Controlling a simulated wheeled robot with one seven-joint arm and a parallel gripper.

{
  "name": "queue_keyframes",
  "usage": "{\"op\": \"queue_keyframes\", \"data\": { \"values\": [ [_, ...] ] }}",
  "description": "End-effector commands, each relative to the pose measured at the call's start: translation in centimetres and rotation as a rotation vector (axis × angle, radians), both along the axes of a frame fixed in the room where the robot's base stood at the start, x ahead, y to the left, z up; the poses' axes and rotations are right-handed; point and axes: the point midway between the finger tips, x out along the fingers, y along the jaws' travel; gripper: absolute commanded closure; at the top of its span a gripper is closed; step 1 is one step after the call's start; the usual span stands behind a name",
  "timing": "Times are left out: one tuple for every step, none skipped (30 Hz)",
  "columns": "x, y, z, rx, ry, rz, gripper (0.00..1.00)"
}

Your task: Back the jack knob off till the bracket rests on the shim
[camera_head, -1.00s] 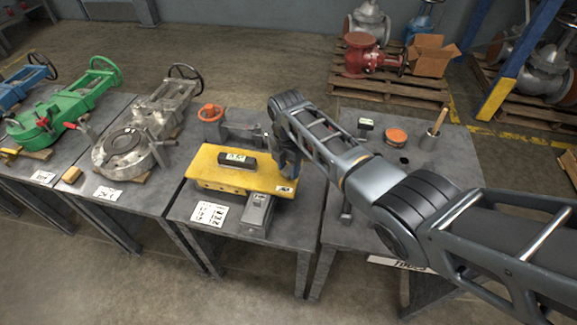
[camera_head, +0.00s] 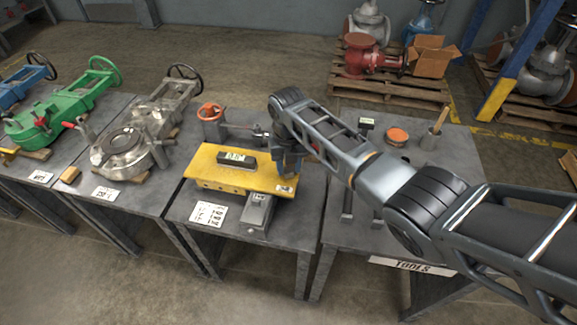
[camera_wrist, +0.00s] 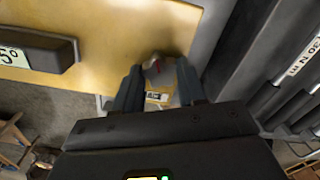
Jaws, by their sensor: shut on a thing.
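The bracket appears to be the yellow plate (camera_head: 215,171) on the middle table, with a dark labelled block (camera_head: 236,160) on top. My gripper (camera_head: 289,172) points down at the plate's right end. In the wrist view, its fingers (camera_wrist: 153,80) straddle a small silver and reddish piece (camera_wrist: 153,64), which looks like the jack knob; they are shut on it. The fingers and arm hide most of the knob in the head view. A grey labelled block (camera_head: 257,213) sits under the plate's front edge. I cannot make out the shim or any gap under the plate.
An orange handwheel (camera_head: 210,111) stands behind the plate. White number cards (camera_head: 208,214) lie in front. The right table (camera_head: 455,165) holds an orange tin (camera_head: 397,136) and a wooden-handled tool in a cup (camera_head: 432,135). Green (camera_head: 75,100) and grey (camera_head: 140,140) valves stand to the left.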

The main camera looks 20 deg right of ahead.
Motion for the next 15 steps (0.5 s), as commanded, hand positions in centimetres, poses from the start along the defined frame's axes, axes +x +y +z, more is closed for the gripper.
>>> {"op": "queue_keyframes", "data": {
  "values": [
    [0.21, -0.01, 0.18, 0.000, -0.006, 0.038, 0.90],
    [0.21, -0.02, 0.18, 0.001, -0.005, 0.059, 0.90],
    [0.20, -0.03, 0.17, 0.001, -0.004, 0.087, 0.90],
    [0.20, -0.02, 0.17, 0.001, -0.004, 0.108, 0.90],
    [0.19, -0.02, 0.17, 0.001, -0.004, 0.127, 0.90],
    [0.19, -0.02, 0.17, 0.001, -0.004, 0.151, 0.90],
    [0.19, -0.01, 0.17, 0.001, -0.004, 0.168, 0.90],
    [0.18, -0.01, 0.17, 0.002, -0.004, 0.183, 0.90],
    [0.18, 0.00, 0.18, 0.002, -0.004, 0.203, 0.90],
    [0.19, 0.01, 0.18, 0.002, -0.004, 0.215, 0.90],
    [0.19, 0.01, 0.18, 0.001, -0.003, 0.228, 0.90],
    [0.18, 0.02, 0.19, 0.001, -0.003, 0.242, 0.90],
    [0.18, 0.03, 0.19, 0.001, -0.003, 0.251, 0.90],
    [0.18, 0.03, 0.19, 0.001, -0.003, 0.260, 0.90],
    [0.18, 0.03, 0.19, 0.001, -0.003, 0.270, 0.90]
  ]
}}
